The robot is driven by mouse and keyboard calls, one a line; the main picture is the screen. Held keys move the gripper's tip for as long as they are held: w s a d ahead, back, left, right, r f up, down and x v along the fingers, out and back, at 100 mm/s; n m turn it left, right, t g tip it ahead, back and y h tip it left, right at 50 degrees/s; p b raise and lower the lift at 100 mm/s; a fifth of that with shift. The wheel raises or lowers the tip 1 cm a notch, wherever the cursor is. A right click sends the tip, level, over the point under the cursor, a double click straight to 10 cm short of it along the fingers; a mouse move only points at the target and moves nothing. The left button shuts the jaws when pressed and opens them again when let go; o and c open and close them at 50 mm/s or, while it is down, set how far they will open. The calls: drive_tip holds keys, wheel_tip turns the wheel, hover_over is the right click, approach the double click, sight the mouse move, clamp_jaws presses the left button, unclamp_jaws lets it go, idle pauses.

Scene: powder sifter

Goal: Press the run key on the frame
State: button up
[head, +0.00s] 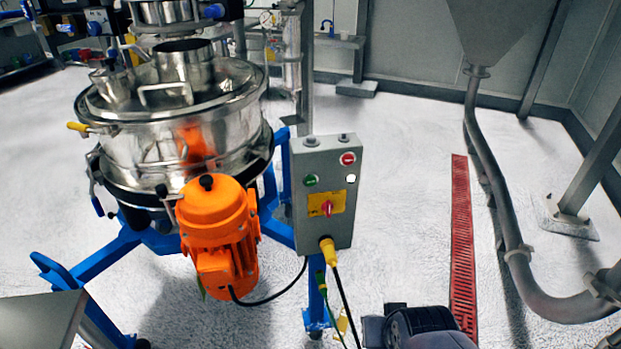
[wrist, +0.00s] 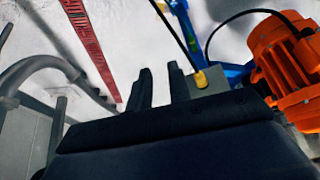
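The grey control box (head: 323,190) stands upright on the blue frame (head: 280,190), right of the sifter. Its face has a green button (head: 311,180) at left, a red button (head: 347,158) at upper right, a white button or lamp (head: 351,178) below that, and a red rotary switch (head: 327,207) on a yellow plate. Button lettering is too small to read. My gripper (wrist: 160,68) is empty, with a gap between its two dark fingers. It is apart from the buttons, low and right of the box in the head view. The wrist view shows part of the box (wrist: 216,80), but no buttons.
The steel sifter (head: 165,130) and orange motor (head: 217,235) stand left of the box. A yellow plug (head: 328,250) and cables hang below it. A curved grey pipe (head: 490,170) and red floor grating (head: 462,240) lie to the right. Floor between box and grating is clear.

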clamp_jaws()
idle(0.9)
